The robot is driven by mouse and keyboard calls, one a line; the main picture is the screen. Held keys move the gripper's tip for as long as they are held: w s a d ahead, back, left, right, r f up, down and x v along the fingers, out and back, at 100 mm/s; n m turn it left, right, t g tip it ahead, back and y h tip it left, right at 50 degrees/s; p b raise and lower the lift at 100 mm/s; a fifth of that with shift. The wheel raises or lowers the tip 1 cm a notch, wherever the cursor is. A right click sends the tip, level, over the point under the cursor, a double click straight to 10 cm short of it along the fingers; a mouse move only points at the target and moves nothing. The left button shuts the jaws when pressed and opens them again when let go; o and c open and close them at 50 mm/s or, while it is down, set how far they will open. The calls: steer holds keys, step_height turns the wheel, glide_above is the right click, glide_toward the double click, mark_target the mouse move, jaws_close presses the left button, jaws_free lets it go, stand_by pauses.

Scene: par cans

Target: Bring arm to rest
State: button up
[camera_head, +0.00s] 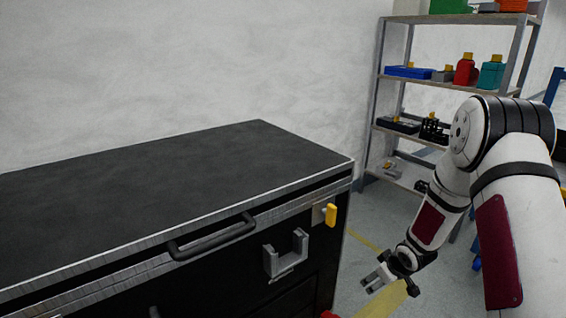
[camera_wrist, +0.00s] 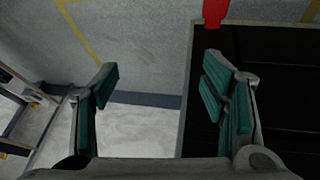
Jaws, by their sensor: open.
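My gripper (camera_head: 376,277) hangs low at the right end of the black cabinet, beside its front corner and apart from it. In the wrist view my gripper (camera_wrist: 160,95) has its two green-padded fingers spread wide, with nothing between them. My arm reaches down from the right side of the head view, bent at the elbow. No object is held.
The black cabinet (camera_head: 180,185) fills the left, its top bare. A grey bracket (camera_head: 286,254) and a yellow latch (camera_head: 330,215) are on its front. A shelf rack (camera_head: 381,60) with bottles and bins stands behind my arm. Grey floor (camera_head: 362,212) with yellow lines is open between.

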steer(key=s+r+m+g+h, duration=0.1)
steer(key=s+r+m+h, duration=0.1)
steer(key=s+r, duration=0.8)
steer(key=s+r+m+g+h, duration=0.1)
steer(key=s+r+m, duration=0.15)
steer(key=r, duration=1.35)
steer(key=s+a+r+m+g+y, duration=0.1)
steer(key=s+a+r, duration=0.2)
steer(key=s, duration=0.8)
steer(key=s+a+r+g+y, duration=0.1)
steer(key=s+a+r, duration=0.25)
steer(key=s, duration=0.75)
steer(key=s+a+r+m+g, duration=0.1)
steer(key=s+a+r, duration=0.25)
steer(key=s, duration=0.75)
step_height(320, 180, up, 34)
steer(key=t+p, duration=0.3)
steer(key=p, duration=3)
steer(key=shift+w+t, duration=0.3)
steer(key=shift+t, duration=0.1)
steer(key=shift+n, duration=0.25)
